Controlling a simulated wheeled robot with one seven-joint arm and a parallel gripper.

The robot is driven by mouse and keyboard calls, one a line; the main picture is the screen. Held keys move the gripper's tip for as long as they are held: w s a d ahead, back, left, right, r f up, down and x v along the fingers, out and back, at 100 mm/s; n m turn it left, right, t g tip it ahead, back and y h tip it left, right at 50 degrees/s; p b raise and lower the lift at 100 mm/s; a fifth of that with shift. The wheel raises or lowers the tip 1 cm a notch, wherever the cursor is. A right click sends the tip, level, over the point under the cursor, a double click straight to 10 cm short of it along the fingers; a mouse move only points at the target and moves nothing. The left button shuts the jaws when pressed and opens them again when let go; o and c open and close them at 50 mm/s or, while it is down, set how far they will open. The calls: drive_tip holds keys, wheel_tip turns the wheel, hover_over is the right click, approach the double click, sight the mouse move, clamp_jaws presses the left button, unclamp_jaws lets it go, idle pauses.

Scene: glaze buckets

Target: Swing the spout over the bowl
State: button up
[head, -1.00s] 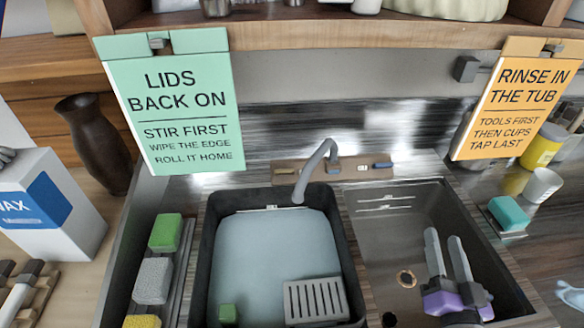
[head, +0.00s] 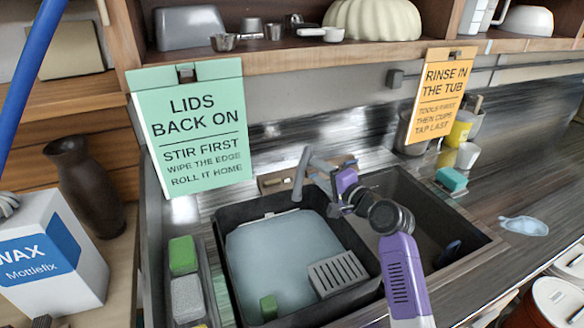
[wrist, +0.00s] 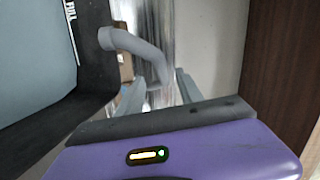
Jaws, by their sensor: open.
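The grey curved spout (head: 301,178) rises from behind the sink, its outlet end over the back of the dark left tub (head: 228,262) of pale blue water. The right sink bowl (head: 385,178) is partly hidden by my arm. My gripper (head: 322,172) is at the spout's right side, near its base. In the wrist view, the spout (wrist: 140,48) runs down between the two open fingers of my gripper (wrist: 160,92), one finger on each side. I cannot tell whether either finger touches it.
The shelf (head: 300,50) and hanging signs (head: 192,125) are above. A teal sponge (head: 451,179) lies on the right counter.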

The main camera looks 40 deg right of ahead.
sight(304, 164)
drive_tip(key=shift+w+d+f+p, duration=0.1)
drive_tip(key=shift+w+f+p, duration=0.05)
drive_tip(key=shift+w, duration=1.1)
drive_tip(key=shift+w+d+f+p, duration=0.15)
drive_tip(key=shift+w+f+p, duration=0.05)
drive_tip(key=shift+w, duration=1.05)
drive_tip(key=shift+w+d+f+p, duration=0.1)
drive_tip(key=shift+w+f+p, duration=0.05)
drive_tip(key=shift+w, duration=1.1)
clamp_jaws()
